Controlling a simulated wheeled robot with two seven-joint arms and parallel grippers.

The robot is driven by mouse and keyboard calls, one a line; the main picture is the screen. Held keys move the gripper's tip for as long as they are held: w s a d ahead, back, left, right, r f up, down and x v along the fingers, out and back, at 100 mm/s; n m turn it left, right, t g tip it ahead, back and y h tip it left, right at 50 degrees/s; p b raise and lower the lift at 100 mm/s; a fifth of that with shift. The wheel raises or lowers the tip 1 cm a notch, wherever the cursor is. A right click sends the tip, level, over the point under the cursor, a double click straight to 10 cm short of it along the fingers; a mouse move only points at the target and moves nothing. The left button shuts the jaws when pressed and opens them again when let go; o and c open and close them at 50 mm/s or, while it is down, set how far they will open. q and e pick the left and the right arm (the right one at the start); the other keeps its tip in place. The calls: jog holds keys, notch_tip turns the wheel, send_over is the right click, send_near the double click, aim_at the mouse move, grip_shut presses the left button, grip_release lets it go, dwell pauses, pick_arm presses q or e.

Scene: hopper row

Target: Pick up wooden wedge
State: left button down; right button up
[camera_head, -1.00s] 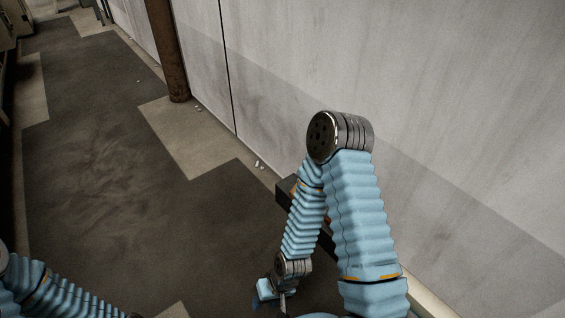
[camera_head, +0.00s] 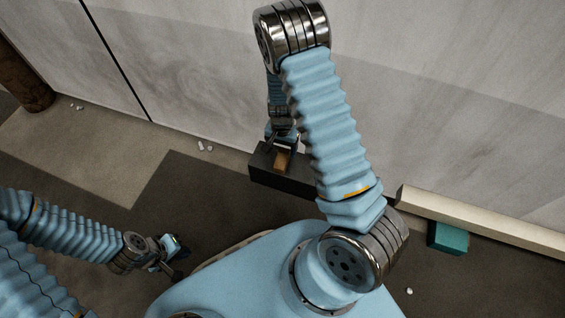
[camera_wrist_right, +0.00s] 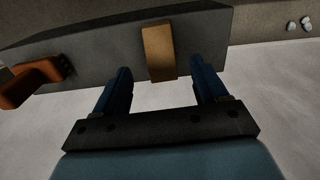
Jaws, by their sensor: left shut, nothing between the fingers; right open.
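The wooden wedge (camera_head: 282,160) is a small tan block on top of a dark grey box-like beam (camera_head: 262,174) by the wall. In the right wrist view the wedge (camera_wrist_right: 158,52) stands out against the grey face of the beam (camera_wrist_right: 100,62). My right gripper (camera_head: 283,147) is at the wedge in the head view. In the wrist view its two blue fingers (camera_wrist_right: 160,80) are open, one on either side of the wedge's near end, with gaps visible. My left gripper (camera_head: 178,262) is shut and empty, low at the left, away from the wedge.
An orange-brown handle-like piece (camera_wrist_right: 32,82) is on the beam at the left in the wrist view. A pale long beam (camera_head: 480,222) rests on a teal block (camera_head: 448,238) along the wall. Small white pebbles (camera_head: 205,147) lie on the floor. The dark floor at left is largely clear.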

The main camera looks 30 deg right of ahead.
aim_at(282, 157)
jog(key=shift+w+f, duration=0.15)
jog(key=shift+f, duration=0.6)
notch_tip(282, 157, down, 5)
jog(key=shift+f+b, duration=0.1)
jog(key=shift+b, duration=0.75)
jog(key=c, duration=1.1)
pick_arm(q)
jog(key=shift+w+f, duration=0.25)
jog(key=shift+f, duration=0.6)
pick_arm(e)
jog(key=shift+o, duration=0.2)
jog(key=shift+r, duration=0.25)
